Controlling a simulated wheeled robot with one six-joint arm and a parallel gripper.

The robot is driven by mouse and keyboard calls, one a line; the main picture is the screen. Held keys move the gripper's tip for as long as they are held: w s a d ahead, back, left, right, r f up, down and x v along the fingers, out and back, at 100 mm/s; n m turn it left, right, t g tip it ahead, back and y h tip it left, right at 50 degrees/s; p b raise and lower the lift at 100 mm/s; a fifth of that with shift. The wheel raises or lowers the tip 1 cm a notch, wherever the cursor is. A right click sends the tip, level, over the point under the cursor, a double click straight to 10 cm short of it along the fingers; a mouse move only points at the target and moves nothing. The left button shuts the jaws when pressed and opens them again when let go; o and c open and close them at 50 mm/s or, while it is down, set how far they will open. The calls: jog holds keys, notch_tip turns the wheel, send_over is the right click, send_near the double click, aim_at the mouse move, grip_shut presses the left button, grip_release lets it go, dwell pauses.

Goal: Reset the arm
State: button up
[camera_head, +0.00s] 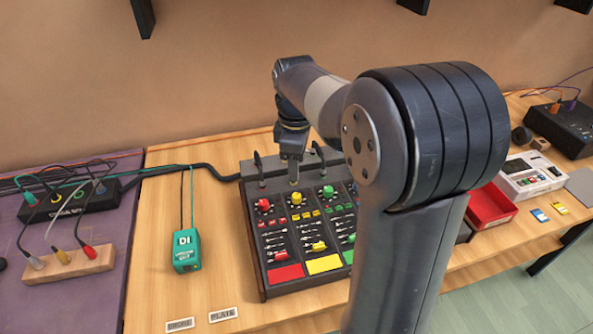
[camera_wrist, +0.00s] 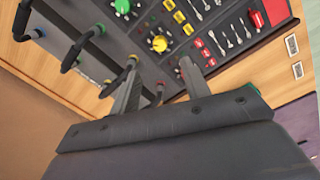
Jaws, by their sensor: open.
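My gripper (camera_head: 292,172) is above the upper part of a dark mixer panel (camera_head: 262,235) with red, yellow and green knobs. In the wrist view my gripper (camera_wrist: 158,82) shows two fingers spread apart, with nothing held between them. The mixer (camera_wrist: 215,75) fills the upper part of that view, with a yellow knob (camera_wrist: 159,43) just beyond the fingers. I cannot tell whether the fingers touch the panel. My arm covers the right side of the mixer in the head view.
A teal DI box (camera_head: 186,250) stands left of the mixer. A wooden block with plugs (camera_head: 68,265) and a black box (camera_head: 85,198) sit on the purple mat. A red tray (camera_head: 490,206), a white device (camera_head: 528,175) and a black box (camera_head: 563,128) stand at right.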

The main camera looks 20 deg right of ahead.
aim_at(297, 195)
dwell(0.3)
jog(key=f, duration=1.1)
jog(key=shift+w+d+b, duration=0.1)
jog(key=shift+w+b, duration=0.1)
jog(key=shift+b, duration=0.2)
jog(key=shift+r, duration=0.15)
jog(key=shift+r, duration=0.1)
